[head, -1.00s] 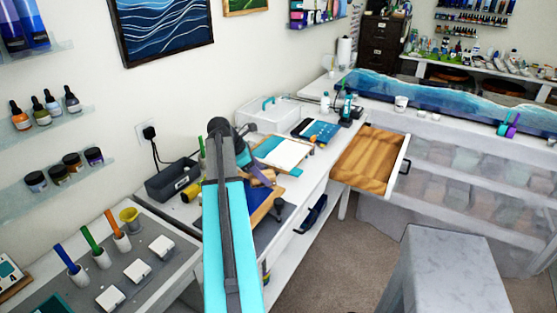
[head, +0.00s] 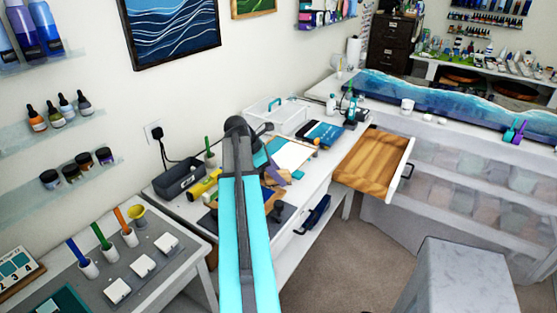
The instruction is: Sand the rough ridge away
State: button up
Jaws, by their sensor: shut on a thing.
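My arm reaches up the middle of the head view and over the white workbench (head: 315,181), and it hides my gripper and whatever it holds. A dark blue piece (head: 269,197) lies on the bench just right of my arm, mostly covered by it. Small tan and lilac shapes show beside the arm, above the blue piece; I cannot tell what they are. I cannot make out a rough ridge or any contact with it.
A white board (head: 292,154), a blue book (head: 325,133) and a clear-lidded box (head: 276,116) stand farther back. A wooden-bottomed drawer (head: 366,160) sticks out at the right. A grey bin (head: 180,182) is left of my arm. A grey stool (head: 462,270) stands front right.

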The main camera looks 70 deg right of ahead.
jog(key=shift+r+p, duration=1.8)
jog(key=shift+r, duration=0.6)
jog(key=shift+s, duration=0.1)
